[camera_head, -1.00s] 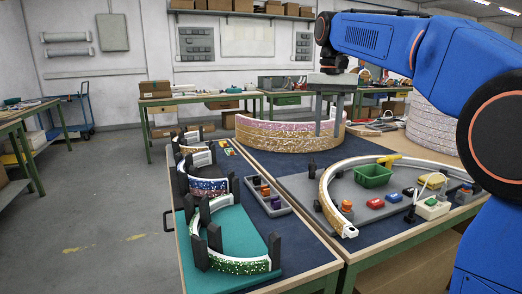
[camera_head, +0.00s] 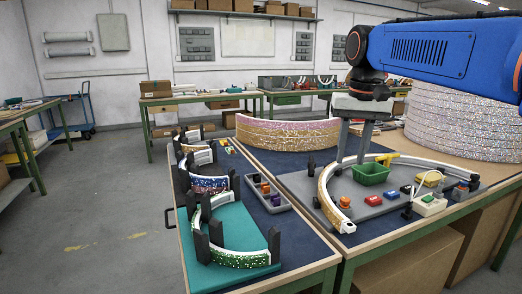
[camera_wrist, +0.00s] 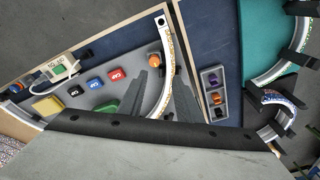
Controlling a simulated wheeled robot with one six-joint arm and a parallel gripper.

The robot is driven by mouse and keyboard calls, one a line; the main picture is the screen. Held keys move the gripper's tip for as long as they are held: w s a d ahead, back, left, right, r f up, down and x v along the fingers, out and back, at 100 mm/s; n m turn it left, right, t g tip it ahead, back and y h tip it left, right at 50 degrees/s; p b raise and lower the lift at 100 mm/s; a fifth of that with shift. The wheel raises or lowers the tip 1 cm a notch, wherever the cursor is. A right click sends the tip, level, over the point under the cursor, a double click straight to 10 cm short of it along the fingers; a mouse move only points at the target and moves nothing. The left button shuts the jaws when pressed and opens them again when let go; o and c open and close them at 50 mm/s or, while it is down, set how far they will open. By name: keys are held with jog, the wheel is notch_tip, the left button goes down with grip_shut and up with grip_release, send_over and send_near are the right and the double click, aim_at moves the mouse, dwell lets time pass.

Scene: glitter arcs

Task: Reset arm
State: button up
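My gripper (camera_head: 351,158) hangs fingers-down over the near side of the workbench, in the middle right of the head view. Its two grey fingers are apart with nothing held between them; in the wrist view the gripper (camera_wrist: 158,78) also shows spread fingers. A white curved strip with a glittery side (camera_head: 325,190) lies on the grey board (camera_head: 385,208) below; it also shows beneath the fingers in the wrist view (camera_wrist: 165,55). My blue arm reaches in from the upper right. The fingertips overlap the board's far part in the head view; their exact height is unclear.
Glitter arcs stand on the teal mat (camera_head: 239,224). A pink-gold arc (camera_head: 287,133) stands behind.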

jog(key=s+d+f+t, duration=0.1)
jog(key=s+d+f, duration=0.2)
jog(key=s+f, duration=0.9)
jog(key=s+d+f+n+t, duration=0.1)
jog(key=s+d+f+t, duration=0.1)
jog(key=s+f, duration=1)
jog(key=shift+d+f, duration=0.25)
jog(key=shift+d, duration=0.3)
